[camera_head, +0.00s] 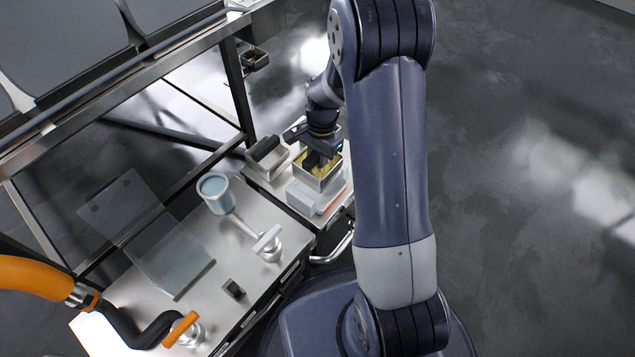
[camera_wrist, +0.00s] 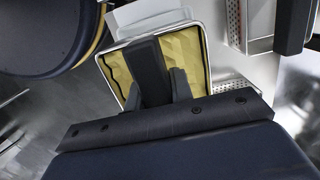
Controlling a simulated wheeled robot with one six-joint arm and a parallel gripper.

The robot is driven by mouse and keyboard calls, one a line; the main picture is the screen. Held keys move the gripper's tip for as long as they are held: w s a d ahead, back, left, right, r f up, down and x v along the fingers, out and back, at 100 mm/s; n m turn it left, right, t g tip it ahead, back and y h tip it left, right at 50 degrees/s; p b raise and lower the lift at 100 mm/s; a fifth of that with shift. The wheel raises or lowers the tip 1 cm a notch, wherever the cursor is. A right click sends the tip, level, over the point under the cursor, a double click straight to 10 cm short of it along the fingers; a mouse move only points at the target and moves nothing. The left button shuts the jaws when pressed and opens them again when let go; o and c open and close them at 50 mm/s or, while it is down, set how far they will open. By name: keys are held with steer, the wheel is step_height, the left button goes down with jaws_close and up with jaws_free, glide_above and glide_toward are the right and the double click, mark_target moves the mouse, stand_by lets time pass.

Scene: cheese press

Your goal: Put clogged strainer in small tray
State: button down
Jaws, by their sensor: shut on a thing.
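The clogged strainer (camera_head: 329,181) is a small rectangular metal basket with yellow matter inside. It also shows in the wrist view (camera_wrist: 188,48), seen from above, with a dark bar across its middle. My gripper (camera_head: 318,158) is shut on this dark handle, and its fingers (camera_wrist: 165,88) cover part of the basket. The strainer is over or beside a pale box-like thing (camera_head: 305,197) on the far part of the steel top; I cannot tell whether they touch. I cannot tell for sure which container is the small tray.
A second metal basket (camera_head: 268,158) with a dark handle stands just left; its perforated wall shows in the wrist view (camera_wrist: 234,22). A frame post (camera_head: 238,90) stands behind.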

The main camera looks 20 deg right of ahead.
step_height(320, 180, down, 8)
steer(key=shift+r+b, duration=0.25)
steer(key=shift+b, duration=0.95)
steer(key=shift+f, duration=0.1)
steer(key=c, duration=1.3)
jaws_free()
steer(key=shift+o, duration=0.2)
steer(key=r+p, duration=0.1)
steer(key=r, duration=0.3)
steer(key=r+p, duration=0.2)
steer(key=r, duration=0.2)
steer(key=d+r+p, duration=0.1)
steer(key=r, duration=0.3)
steer(key=shift+w+d+r, duration=0.1)
steer(key=shift+w, duration=0.3)
